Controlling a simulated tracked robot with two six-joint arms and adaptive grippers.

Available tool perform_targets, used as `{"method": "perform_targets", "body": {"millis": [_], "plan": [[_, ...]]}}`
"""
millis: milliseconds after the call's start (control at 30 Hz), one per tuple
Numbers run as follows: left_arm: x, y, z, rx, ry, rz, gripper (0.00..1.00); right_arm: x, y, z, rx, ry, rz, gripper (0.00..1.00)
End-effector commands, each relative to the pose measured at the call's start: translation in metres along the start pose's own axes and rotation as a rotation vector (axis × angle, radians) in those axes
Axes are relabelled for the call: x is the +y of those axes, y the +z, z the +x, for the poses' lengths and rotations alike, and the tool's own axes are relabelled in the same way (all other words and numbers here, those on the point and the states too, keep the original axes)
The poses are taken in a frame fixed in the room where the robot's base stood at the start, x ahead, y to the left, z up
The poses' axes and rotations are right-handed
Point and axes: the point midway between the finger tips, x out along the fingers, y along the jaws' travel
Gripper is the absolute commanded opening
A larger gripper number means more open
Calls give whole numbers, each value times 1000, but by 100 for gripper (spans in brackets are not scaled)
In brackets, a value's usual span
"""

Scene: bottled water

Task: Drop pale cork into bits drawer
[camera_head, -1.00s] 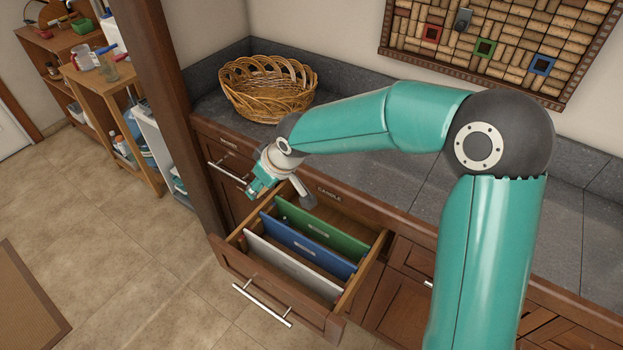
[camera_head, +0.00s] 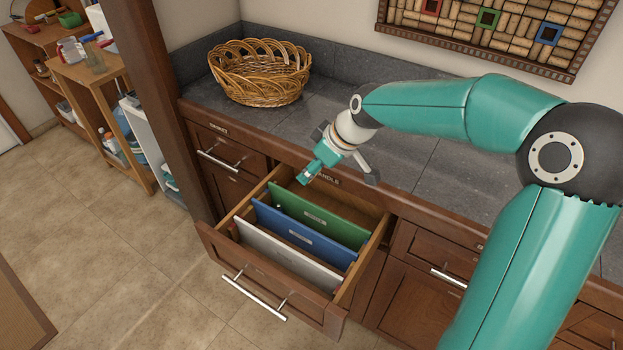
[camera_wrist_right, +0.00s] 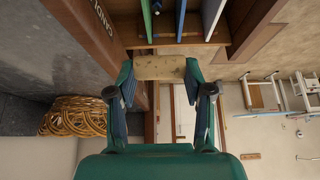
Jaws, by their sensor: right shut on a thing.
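My right gripper (camera_head: 305,178) is above the back of the open wooden drawer (camera_head: 265,292). In the right wrist view its two fingers are closed on the ends of a pale cork (camera_wrist_right: 160,68). The cork is hard to make out in the head view. The open drawer holds upright green (camera_head: 315,218), blue (camera_head: 300,236) and white (camera_head: 285,258) panels. A label on the counter edge behind it seems to read CANDLE. I cannot tell from labels which drawer is the bits drawer. My left gripper is out of view.
A wicker basket (camera_head: 260,78) stands on the dark counter (camera_head: 420,165). A shut drawer (camera_head: 222,150) is to the left, and another (camera_head: 430,255) to the right. A wooden post (camera_head: 160,110) rises at the left. A framed cork board (camera_head: 500,30) hangs above the counter.

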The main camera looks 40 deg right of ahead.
Motion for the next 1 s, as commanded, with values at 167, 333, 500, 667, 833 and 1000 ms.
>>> {"method": "perform_targets", "body": {"millis": [167,333,500,667,833,1000], "plan": [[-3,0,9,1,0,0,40,2,8,7,3,-3,-7,39],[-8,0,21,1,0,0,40,2,17,23,3,-3,-6,39],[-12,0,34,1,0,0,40,2,26,40,3,-3,-6,39],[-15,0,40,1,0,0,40,2,31,49,3,-3,-6,39],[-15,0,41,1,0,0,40,2,32,50,3,-3,-7,39],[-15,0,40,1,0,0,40,2,32,50,3,-3,-7,52]]}}
